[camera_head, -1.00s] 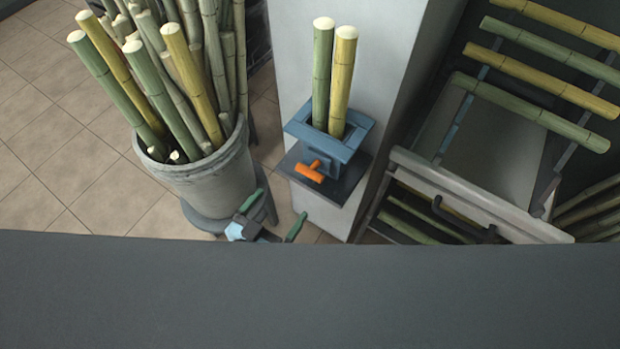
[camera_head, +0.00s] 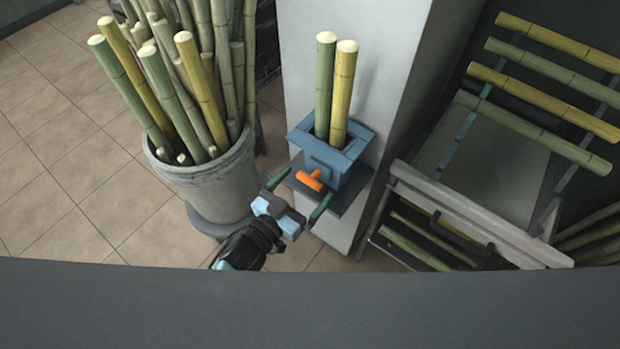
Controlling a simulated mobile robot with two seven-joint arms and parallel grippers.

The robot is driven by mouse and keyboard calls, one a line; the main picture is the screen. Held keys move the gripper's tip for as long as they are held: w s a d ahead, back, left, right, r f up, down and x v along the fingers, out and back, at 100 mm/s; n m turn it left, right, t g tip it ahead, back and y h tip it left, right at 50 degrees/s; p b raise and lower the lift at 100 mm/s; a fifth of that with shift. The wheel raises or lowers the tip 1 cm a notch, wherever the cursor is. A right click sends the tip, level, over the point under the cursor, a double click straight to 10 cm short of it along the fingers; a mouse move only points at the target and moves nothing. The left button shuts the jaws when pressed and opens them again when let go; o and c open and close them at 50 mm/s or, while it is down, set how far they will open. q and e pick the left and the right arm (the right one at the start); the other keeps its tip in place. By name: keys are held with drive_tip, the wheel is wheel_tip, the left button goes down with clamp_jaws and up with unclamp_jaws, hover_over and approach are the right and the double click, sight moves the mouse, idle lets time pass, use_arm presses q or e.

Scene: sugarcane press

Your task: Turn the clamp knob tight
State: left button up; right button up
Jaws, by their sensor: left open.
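The clamp holds two upright cane stalks, one green (camera_head: 324,85) and one yellow (camera_head: 343,92). It sits on a dark plate (camera_head: 349,202) on a pale pillar. My left gripper (camera_head: 298,194) is open with green-tipped fingers. It is just below and in front of the knob, one finger to its left and the other to its lower right. Contact with the knob cannot be told. My right gripper is not in view.
A grey bucket (camera_head: 206,188) full of cane stalks stands on a stool at the left, close to my left arm. A rack (camera_head: 480,214) with a handle and cane poles stands at the right. A dark grey surface (camera_head: 310,310) fills the bottom of the view. Tiled floor shows at left.

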sight(314, 176)
use_arm(q)
drive_tip(key=shift+x, duration=1.45)
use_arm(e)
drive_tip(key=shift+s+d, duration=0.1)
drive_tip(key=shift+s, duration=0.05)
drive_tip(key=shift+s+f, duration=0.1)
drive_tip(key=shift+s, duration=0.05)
use_arm(q)
drive_tip(key=shift+c, duration=1.2)
drive_tip(key=c, duration=0.7)
drive_tip(key=shift+o, duration=0.2)
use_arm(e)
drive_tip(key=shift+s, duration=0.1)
